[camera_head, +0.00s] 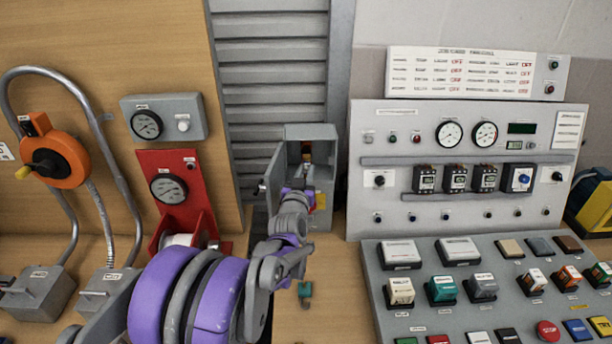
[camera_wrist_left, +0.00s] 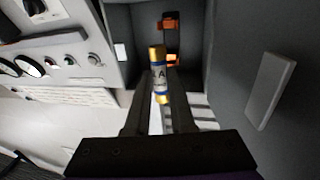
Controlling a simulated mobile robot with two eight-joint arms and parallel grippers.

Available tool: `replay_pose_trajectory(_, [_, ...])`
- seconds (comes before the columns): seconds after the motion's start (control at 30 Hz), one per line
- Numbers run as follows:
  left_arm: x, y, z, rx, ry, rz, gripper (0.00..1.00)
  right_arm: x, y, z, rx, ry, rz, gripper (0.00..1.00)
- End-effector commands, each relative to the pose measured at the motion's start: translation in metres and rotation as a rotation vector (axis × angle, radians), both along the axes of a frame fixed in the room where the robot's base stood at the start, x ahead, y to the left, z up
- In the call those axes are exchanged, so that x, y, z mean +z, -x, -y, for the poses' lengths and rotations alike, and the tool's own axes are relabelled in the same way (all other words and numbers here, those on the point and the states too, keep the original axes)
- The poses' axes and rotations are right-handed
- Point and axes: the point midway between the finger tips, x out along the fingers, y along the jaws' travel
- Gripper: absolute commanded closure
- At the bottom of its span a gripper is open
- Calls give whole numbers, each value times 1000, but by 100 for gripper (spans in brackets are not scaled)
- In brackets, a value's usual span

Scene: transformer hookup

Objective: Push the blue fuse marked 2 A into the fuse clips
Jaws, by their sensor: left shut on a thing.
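The blue fuse (camera_wrist_left: 159,76) with gold end caps is in the fingers of my left gripper (camera_wrist_left: 160,100), which is shut on it. Its label shows an "A"; the rest is too small to read. The fuse stands upright in the left wrist view, in front of the copper-coloured fuse clips (camera_wrist_left: 170,23) inside the grey fuse box (camera_head: 324,200). The lower clip is partly behind the fuse, and I cannot tell whether they touch. My right gripper is not in view.
The box's door (camera_head: 272,182) stands open on the left. A control panel (camera_head: 450,215) with meters and switches is close on the right. A red stand with a gauge (camera_head: 170,188) is on the left. A small teal item (camera_head: 305,290) lies on the wooden table.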

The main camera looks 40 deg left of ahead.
Motion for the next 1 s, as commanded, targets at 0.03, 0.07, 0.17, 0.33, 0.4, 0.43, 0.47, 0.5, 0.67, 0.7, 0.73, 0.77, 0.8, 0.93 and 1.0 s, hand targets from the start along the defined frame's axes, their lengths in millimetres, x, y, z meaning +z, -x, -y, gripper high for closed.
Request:
replay_pose_trajectory(0.03, [-6,-2,0,0,2,3,100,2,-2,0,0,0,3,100])
replay_pose_trajectory(0.07, [-9,-2,0,0,2,3,100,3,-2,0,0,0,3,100])
replay_pose_trajectory(0.17, [-15,-1,0,0,1,3,100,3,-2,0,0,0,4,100])
replay_pose_trajectory(0.33, [-17,-1,0,0,0,2,100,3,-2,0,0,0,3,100])
replay_pose_trajectory(0.4, [-17,-1,0,0,0,2,100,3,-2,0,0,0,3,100])
replay_pose_trajectory(0.43, [-17,-1,0,0,0,2,100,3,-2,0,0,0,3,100])
replay_pose_trajectory(0.47, [-17,-1,0,0,0,2,100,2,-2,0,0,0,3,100])
replay_pose_trajectory(0.5, [-17,-1,0,0,0,2,100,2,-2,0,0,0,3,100])
replay_pose_trajectory(0.67, [-18,-5,-4,1,-1,0,100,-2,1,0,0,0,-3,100])
replay_pose_trajectory(0.7, [-18,-7,-6,1,0,0,100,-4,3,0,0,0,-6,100])
replay_pose_trajectory(0.73, [-19,-8,-8,1,0,-1,100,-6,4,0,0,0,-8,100])
replay_pose_trajectory(0.77, [-19,-10,-9,1,0,-1,100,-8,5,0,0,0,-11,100])
replay_pose_trajectory(0.8, [-20,-13,-12,1,0,-2,100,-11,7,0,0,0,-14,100])
replay_pose_trajectory(0.93, [-21,-23,-20,1,0,-2,100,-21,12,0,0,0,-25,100])
replay_pose_trajectory(1.0, [-20,-28,-25,1,0,-2,100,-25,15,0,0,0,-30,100])
